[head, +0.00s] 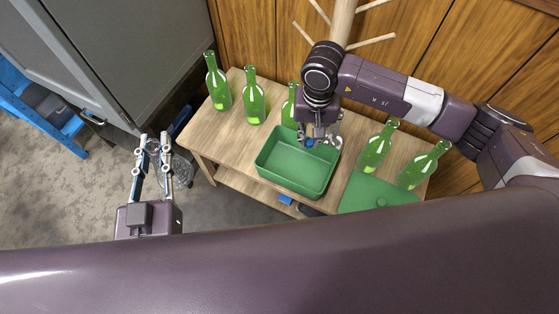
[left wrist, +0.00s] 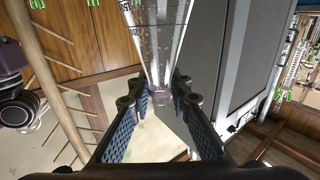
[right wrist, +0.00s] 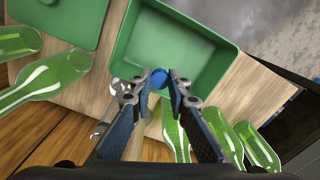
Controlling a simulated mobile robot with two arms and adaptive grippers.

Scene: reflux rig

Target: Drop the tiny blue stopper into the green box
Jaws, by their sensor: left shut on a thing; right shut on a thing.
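The tiny blue stopper (head: 310,143) is between the fingertips of my right gripper (head: 319,134), which is shut on it. It also shows as a blue disc in the right wrist view (right wrist: 158,78). The open green box (head: 290,182) stands on the wooden table, and the stopper is over its back right part, near the rim. The box also shows in the right wrist view (right wrist: 205,62); the visible floor looks empty. My left gripper (head: 153,143) is shut on a clear glass vessel (head: 181,172) with printed marks, left of the table.
Several green bottles (head: 218,84) stand along the back and right of the table (head: 218,135). A green lid (head: 365,190) lies right of the box. A wooden peg rack (head: 343,22) rises behind my right gripper. A grey cabinet (head: 120,50) stands at the left.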

